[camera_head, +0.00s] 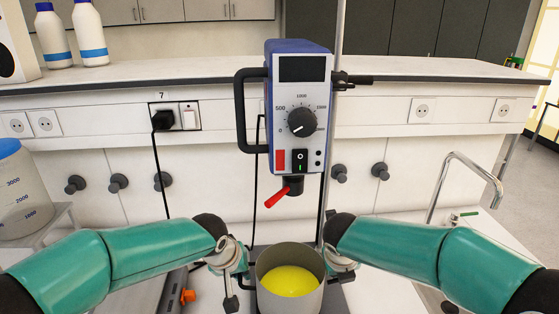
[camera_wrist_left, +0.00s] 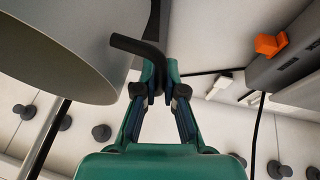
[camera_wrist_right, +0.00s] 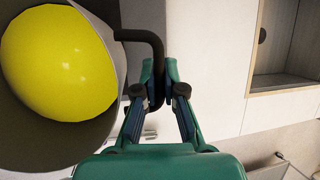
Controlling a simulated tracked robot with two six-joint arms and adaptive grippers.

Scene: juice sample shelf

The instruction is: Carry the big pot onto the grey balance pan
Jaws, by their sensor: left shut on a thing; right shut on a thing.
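The big pot (camera_head: 316,296) is a grey metal pot with yellow contents, low in the centre of the head view. My left gripper (camera_head: 242,276) is at its left side and my right gripper (camera_head: 342,272) at its right side. In the left wrist view, the left gripper (camera_wrist_left: 157,88) is shut on a bent black handle (camera_wrist_left: 134,44) beside the pot's grey wall (camera_wrist_left: 60,45). In the right wrist view, the right gripper (camera_wrist_right: 157,92) is shut on the other black handle (camera_wrist_right: 140,35). I cannot make out the balance pan; the pot and arms hide the area below.
A blue stirrer (camera_head: 300,105) with a red lever (camera_head: 277,196) hangs on a rod just behind the pot. A grey device with an orange knob (camera_head: 188,295) lies at lower left. A large blue-lidded container (camera_head: 22,195) stands at far left. A tap (camera_head: 470,165) is at right.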

